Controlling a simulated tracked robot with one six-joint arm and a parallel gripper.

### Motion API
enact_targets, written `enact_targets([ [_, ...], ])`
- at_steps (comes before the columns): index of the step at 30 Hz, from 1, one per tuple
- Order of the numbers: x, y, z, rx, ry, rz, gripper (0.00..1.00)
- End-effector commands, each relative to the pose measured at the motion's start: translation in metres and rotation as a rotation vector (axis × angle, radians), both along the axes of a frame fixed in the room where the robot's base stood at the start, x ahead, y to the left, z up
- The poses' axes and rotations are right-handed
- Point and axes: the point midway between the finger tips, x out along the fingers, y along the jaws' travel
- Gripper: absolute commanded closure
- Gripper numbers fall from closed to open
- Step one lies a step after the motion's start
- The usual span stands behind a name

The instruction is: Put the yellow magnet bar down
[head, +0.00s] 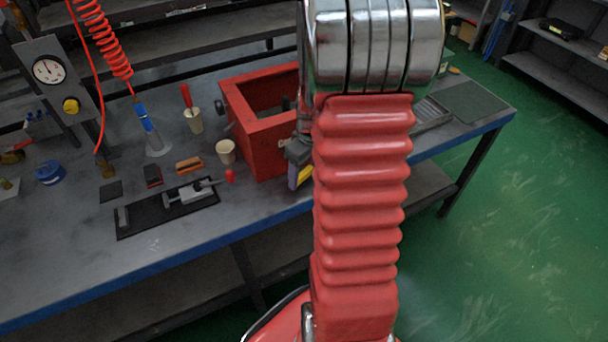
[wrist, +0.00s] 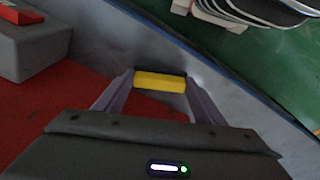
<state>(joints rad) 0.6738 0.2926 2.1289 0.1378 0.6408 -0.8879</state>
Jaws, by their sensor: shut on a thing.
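The yellow magnet bar (wrist: 160,80) is held crosswise between the two fingertips of my gripper (wrist: 158,82) in the wrist view. In the head view a yellow bit of the bar (head: 304,172) shows at my gripper (head: 298,178), just right of the red box and near the table's front edge. My arm covers much of that area in the head view. In the wrist view grey table top lies behind the bar. I cannot tell how high the bar is above it.
The red open-topped box (head: 268,130) stands close to the left of my gripper. A black mat (head: 150,222) with a grey clamp-like tool, a cream cup (head: 226,152) and an orange-brown block (head: 189,165) lie further left. The table's blue front edge (head: 190,268) is near.

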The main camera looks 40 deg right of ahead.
Motion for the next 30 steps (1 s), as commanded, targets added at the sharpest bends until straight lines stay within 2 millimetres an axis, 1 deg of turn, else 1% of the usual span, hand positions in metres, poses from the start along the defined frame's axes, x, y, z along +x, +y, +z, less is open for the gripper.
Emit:
enact_targets([
  [1, 0.000, 0.000, -0.007, 0.001, 0.001, -0.001, 0.64],
  [4, 0.000, 0.000, -0.014, 0.000, 0.000, -0.001, 0.64],
  [15, 0.000, -0.001, -0.016, -0.001, -0.001, -0.001, 0.64],
  [16, 0.000, -0.001, -0.017, -0.001, -0.001, -0.001, 0.36],
  [24, 0.000, -0.001, -0.016, -0.001, 0.000, -0.002, 0.18],
  [30, 0.000, -0.001, -0.016, -0.001, 0.000, -0.002, 0.18],
])
